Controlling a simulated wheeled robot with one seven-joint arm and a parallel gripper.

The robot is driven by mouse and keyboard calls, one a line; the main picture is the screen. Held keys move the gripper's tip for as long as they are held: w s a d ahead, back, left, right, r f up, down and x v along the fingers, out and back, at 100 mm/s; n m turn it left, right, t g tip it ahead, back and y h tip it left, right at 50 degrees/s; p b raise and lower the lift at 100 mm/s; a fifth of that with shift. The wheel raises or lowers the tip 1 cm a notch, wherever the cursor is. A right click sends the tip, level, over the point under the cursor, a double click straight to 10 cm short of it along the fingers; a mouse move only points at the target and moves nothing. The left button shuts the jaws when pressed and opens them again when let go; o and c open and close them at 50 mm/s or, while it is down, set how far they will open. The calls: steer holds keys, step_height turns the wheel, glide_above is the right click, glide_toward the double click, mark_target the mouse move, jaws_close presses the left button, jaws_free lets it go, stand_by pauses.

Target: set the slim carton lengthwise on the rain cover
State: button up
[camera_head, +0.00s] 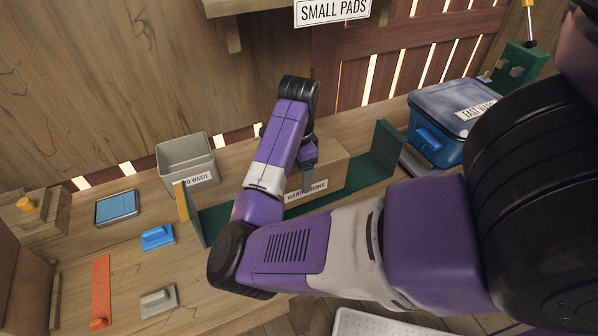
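My gripper (308,178) points down at the middle of the bench, in front of a brown box (333,172). The box has a white label (306,190) and sits between the upright ends of a green holder (375,160). It may be the slim carton, but I cannot be sure. My arm hides part of the box and holder. Only one grey finger shows clearly, so I cannot tell whether the gripper is open or holds anything. A blue bin (430,143) with a grey-blue lid (450,100) stands at the right; I cannot tell whether this lid is the rain cover.
An open grey bin (186,160) stands behind left of the holder. A blue pad (117,208), a blue handled block (157,237), a grey one (158,301) and an orange strip (101,285) lie at the left. A green block (518,68) stands at the back right.

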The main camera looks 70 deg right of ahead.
steer(key=shift+f, duration=0.55)
stand_by(0.4)
steer(key=o, duration=1.9)
steer(key=shift+b, duration=0.3)
step_height(320, 180, up, 6)
steer(key=shift+r, duration=0.25)
steer(key=shift+r+p, duration=0.35)
steer(key=shift+r, duration=0.3)
